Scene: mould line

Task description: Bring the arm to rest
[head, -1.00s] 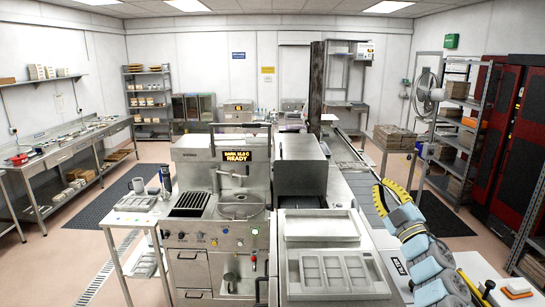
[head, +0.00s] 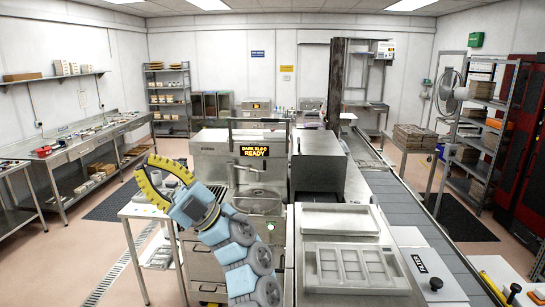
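My arm (head: 233,245), with pale blue covers, grey joints and a yellow-and-black cable guide (head: 152,190), rises from the bottom middle and bends up to the left. It crosses in front of the steel machine's front and the small side table (head: 135,211). I cannot make out the gripper or its fingers in the head view, so its state and anything in it are hidden.
The machine's display (head: 254,151) reads READY. On the right are a steel bench with an empty tray (head: 340,208) and a compartment mould (head: 352,283), then a grey conveyor (head: 415,209). Open floor (head: 95,245) lies left of the side table.

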